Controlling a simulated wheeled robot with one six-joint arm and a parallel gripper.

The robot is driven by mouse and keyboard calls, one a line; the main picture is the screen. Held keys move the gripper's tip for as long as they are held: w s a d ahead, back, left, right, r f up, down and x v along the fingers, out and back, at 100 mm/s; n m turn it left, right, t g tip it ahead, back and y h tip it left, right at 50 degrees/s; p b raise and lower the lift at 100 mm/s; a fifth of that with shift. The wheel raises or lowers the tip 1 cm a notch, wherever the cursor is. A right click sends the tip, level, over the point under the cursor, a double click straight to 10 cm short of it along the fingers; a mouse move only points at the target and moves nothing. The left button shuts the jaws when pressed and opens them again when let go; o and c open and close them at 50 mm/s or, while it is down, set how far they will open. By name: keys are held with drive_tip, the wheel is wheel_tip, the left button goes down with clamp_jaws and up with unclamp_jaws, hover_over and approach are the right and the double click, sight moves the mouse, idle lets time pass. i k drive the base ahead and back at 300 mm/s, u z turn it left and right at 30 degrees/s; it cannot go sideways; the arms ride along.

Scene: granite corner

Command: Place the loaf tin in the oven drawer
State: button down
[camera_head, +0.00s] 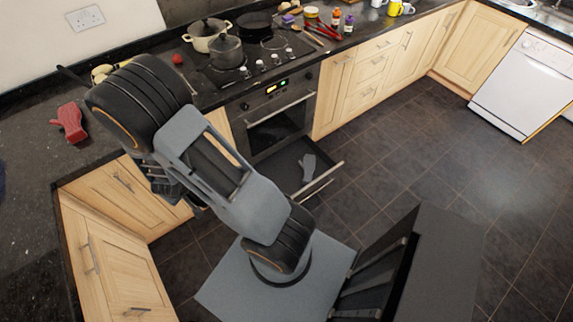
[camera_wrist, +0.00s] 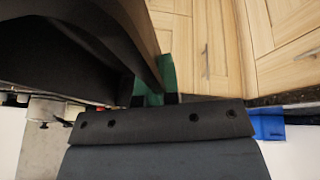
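The loaf tin shows in the wrist view as a large dark, straight-edged shape (camera_wrist: 60,50) filling the upper left. One of its walls runs down between the two green-padded fingers of my gripper (camera_wrist: 155,90). The gripper looks shut on that wall, and the tin is held off any surface I can make out. In the head view my own arm hides the tin and the fingertips. The oven drawer (camera_head: 322,178) is pulled open low under the oven (camera_head: 277,112). A grey mitt-shaped thing (camera_head: 308,167) lies in it.
Pots (camera_head: 226,51) stand on the hob above the oven. A red mitt-shaped thing (camera_head: 70,122) lies on the left worktop (camera_head: 30,200). Wooden cabinets (camera_head: 118,260) flank the corner. The tiled floor (camera_head: 400,150) right of the drawer is clear. A blue thing (camera_wrist: 267,123) shows in the wrist view.

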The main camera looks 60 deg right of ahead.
sight(282, 188)
drive_tip(key=z, duration=0.5)
drive_tip(key=k, duration=0.6)
drive_tip(key=z, duration=1.15)
drive_tip(key=i, duration=1.15)
drive_tip(key=u, duration=0.55)
